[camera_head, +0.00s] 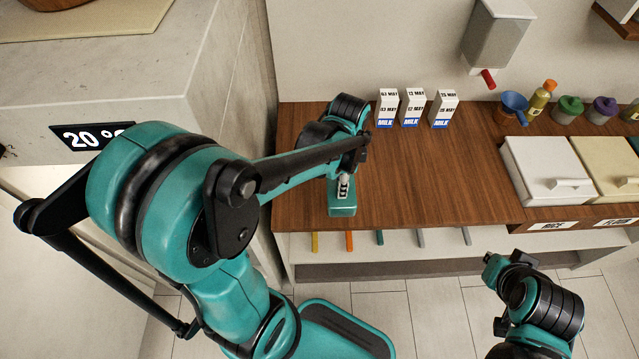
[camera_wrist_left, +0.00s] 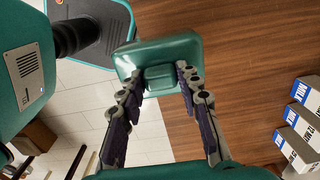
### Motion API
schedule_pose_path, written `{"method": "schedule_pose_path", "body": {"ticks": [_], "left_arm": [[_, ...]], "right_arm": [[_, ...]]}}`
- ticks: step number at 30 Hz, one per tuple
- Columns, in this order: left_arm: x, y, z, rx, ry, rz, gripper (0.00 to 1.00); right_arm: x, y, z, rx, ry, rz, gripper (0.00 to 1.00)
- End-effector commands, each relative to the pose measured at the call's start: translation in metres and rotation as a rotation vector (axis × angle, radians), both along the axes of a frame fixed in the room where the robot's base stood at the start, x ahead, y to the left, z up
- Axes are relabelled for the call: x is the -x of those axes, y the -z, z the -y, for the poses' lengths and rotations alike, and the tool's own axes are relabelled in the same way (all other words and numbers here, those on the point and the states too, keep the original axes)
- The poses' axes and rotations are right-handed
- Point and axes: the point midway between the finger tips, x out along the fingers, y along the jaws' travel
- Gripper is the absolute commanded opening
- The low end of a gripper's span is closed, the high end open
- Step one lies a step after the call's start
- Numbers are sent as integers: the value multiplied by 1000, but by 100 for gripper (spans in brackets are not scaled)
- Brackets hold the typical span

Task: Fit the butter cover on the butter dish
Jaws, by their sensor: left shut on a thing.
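The green butter cover (camera_head: 342,208) is at the front edge of the wooden counter, below my left gripper (camera_head: 343,182). In the left wrist view the cover (camera_wrist_left: 192,48) is a rounded rectangle with a raised block handle on top. My left gripper (camera_wrist_left: 160,77) is shut on this handle, with one finger on each side. The cover looks roughly level. I cannot tell whether it touches the counter, or whether the butter dish is beneath it; no separate dish shows. My right arm shows at the lower right of the head view, but its fingers do not.
Several milk cartons (camera_head: 411,108) stand at the back of the counter (camera_head: 455,170). White (camera_head: 545,165) and cream (camera_head: 603,160) bins are at the right. Lidded pots (camera_head: 568,108) stand behind them. The middle counter is clear.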

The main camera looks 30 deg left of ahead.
Motion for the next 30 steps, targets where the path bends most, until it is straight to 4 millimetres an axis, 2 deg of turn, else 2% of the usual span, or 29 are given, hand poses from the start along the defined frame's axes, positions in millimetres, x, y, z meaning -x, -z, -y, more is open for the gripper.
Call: {"method": "schedule_pose_path", "body": {"ticks": [3, 9, 13, 19, 26, 30], "left_arm": [[-13, 20, -25, 0, -8, 0, 0], [-34, 48, -67, 0, -6, 0, 0], [-43, 59, -85, 0, -5, 0, 0], [-47, 67, -93, 0, -1, 0, 0], [-47, 99, -93, 0, -2, 0, 0], [-47, 99, -92, 0, -2, 0, 0]], "right_arm": [[0, 13, 0, 0, 0, 0, 0], [0, 28, 0, 0, 0, 0, 0], [0, 33, 0, 0, 0, 0, 0], [0, 36, 0, 0, 0, 0, 0], [0, 51, 0, 0, 0, 0, 0], [0, 49, 0, 0, 0, 0, 0]]}}
